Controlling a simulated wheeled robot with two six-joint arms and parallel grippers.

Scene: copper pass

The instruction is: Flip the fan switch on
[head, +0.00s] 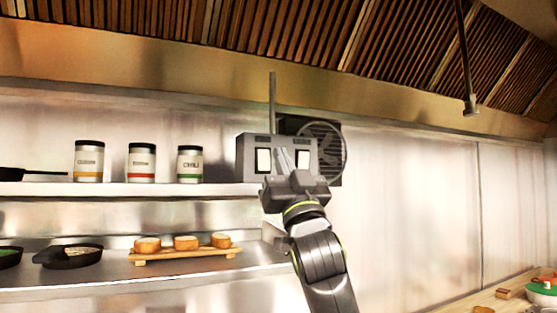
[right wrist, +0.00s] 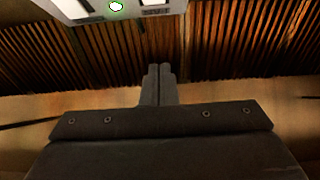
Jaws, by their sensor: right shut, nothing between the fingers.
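A grey switch box (head: 247,150) is mounted at the right end of the shelf in the head view. It has two pale rocker switches, a left one (head: 263,160) and a right one (head: 303,158). Their labels are too small to read. A dark round fan (head: 328,148) is just behind and right of the box. My right gripper (head: 284,158) is shut and empty, in front of the box between the switches. In the right wrist view its closed fingers (right wrist: 158,72) point toward the box (right wrist: 88,14), which shows a green light (right wrist: 116,6). My left gripper is not in view.
Several labelled jars (head: 141,163) stand on the shelf (head: 120,189) left of the box. Below are dark pans (head: 68,257) and a wooden board (head: 180,254) with bread-like pieces. The wall right of the fan is clear.

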